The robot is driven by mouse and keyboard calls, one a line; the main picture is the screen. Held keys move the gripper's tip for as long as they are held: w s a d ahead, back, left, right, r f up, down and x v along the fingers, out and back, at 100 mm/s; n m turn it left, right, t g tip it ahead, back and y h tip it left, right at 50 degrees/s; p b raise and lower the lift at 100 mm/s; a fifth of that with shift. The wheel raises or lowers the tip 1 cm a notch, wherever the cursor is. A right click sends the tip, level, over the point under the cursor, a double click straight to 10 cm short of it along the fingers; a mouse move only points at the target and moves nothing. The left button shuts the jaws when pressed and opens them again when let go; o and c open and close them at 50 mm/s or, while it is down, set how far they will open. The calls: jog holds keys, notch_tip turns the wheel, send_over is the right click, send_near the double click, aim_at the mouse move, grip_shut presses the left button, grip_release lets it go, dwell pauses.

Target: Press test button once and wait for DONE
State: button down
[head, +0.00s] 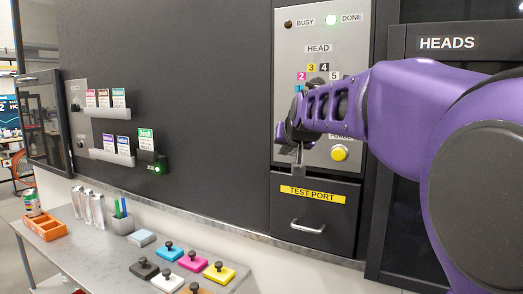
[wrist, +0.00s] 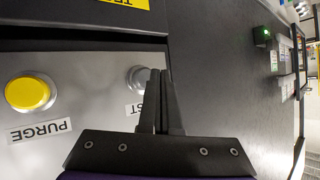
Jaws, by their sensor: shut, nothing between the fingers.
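My gripper (head: 298,160) is in front of the panel's lower left. In the wrist view its fingers (wrist: 161,75) are shut together, with nothing between them. A round pale grey button (wrist: 137,78) shows just left of the fingertips, partly covered by them. Its label (wrist: 137,109) is partly hidden and ends in "ST". I cannot tell whether the fingers touch the button. In the head view my gripper hides it.
A yellow PURGE button (head: 340,153) sits right of my gripper on the panel; it also shows in the wrist view (wrist: 30,93). The TEST PORT drawer (head: 307,227) is below. A bench (head: 120,255) with coloured blocks stands lower left.

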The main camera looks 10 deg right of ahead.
jog(key=shift+w+d, duration=0.1)
jog(key=shift+w, duration=0.05)
jog(key=shift+w+d, duration=0.15)
jog(key=shift+w, duration=0.05)
jog(key=shift+w+d, duration=0.55)
jog(key=shift+w, duration=0.2)
dwell(1.3)
jog(key=shift+s+a, duration=0.1)
jog(key=shift+s, duration=0.05)
jog(key=shift+s+a, duration=0.7)
jog(key=shift+s, duration=0.25)
